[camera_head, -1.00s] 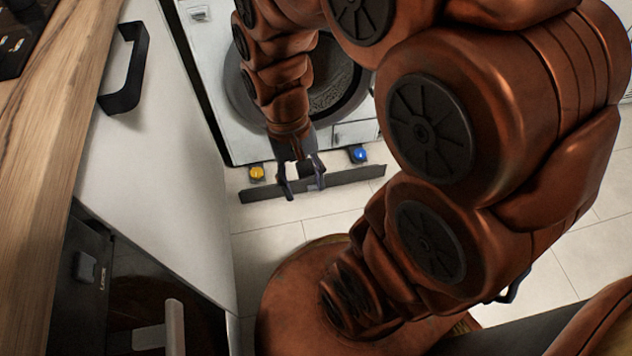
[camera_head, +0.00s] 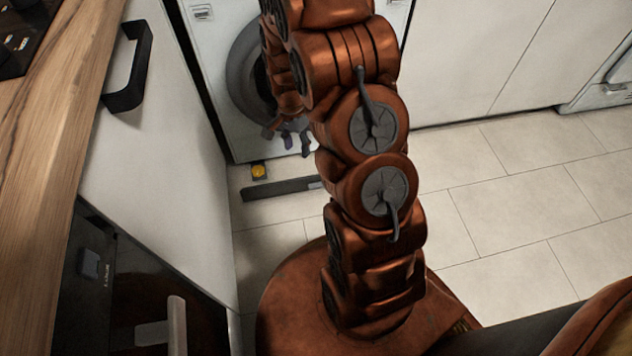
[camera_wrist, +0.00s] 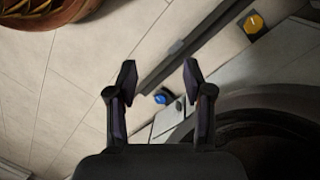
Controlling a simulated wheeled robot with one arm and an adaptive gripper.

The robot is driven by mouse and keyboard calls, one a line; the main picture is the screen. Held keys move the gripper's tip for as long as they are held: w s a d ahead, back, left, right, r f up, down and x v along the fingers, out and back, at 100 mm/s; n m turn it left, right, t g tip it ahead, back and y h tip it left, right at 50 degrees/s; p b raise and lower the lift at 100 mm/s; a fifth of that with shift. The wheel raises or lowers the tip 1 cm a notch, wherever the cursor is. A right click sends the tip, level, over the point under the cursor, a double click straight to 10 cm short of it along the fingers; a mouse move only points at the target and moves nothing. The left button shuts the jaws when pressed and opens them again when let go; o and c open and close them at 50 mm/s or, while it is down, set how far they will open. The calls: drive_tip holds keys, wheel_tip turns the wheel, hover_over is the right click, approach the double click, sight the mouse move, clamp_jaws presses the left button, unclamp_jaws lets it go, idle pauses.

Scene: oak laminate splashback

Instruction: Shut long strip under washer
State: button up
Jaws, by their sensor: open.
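The long strip is a dark grey bar (camera_head: 280,187) low in front of the white washer (camera_head: 205,40). In the head view its left part shows, with floor-coloured space between it and the washer's base; my arm hides its right part. In the wrist view the strip (camera_wrist: 205,42) runs diagonally beyond my fingers, with a small lighter mark on it. My gripper (camera_head: 290,138) is in front of the washer's lower front, above the strip. In the wrist view my gripper (camera_wrist: 160,73) is open, with nothing between its fingers.
A yellow knob-like part (camera_head: 258,170) sits at the washer's base behind the strip; a blue one (camera_wrist: 162,97) shows in the wrist view. A white cabinet front (camera_head: 150,150) with a black handle (camera_head: 128,70) stands at left. Tiled floor (camera_head: 520,190) is clear at right.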

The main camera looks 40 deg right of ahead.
drive_tip(key=w+d+f+m, duration=0.2)
drive_tip(key=d+f, duration=0.1)
drive_tip(key=f, duration=0.3)
drive_tip(key=w+d+f+m, duration=0.2)
drive_tip(key=f+m, duration=0.1)
drive_tip(key=f, duration=0.4)
drive_tip(key=m+t, duration=0.1)
drive_tip(key=m, duration=0.2)
approach(316, 185)
drive_tip(key=shift+s+f, duration=0.1)
drive_tip(key=shift+f, duration=0.05)
drive_tip(key=shift+s+f+b, duration=0.1)
drive_tip(key=shift+f+b, duration=0.4)
drive_tip(key=shift+f, duration=1.45)
drive_tip(key=shift+s+f+b, duration=0.15)
drive_tip(key=shift+f+b, duration=0.35)
drive_tip(key=shift+f, duration=1.45)
clamp_jaws()
drive_tip(key=shift+s, duration=0.1)
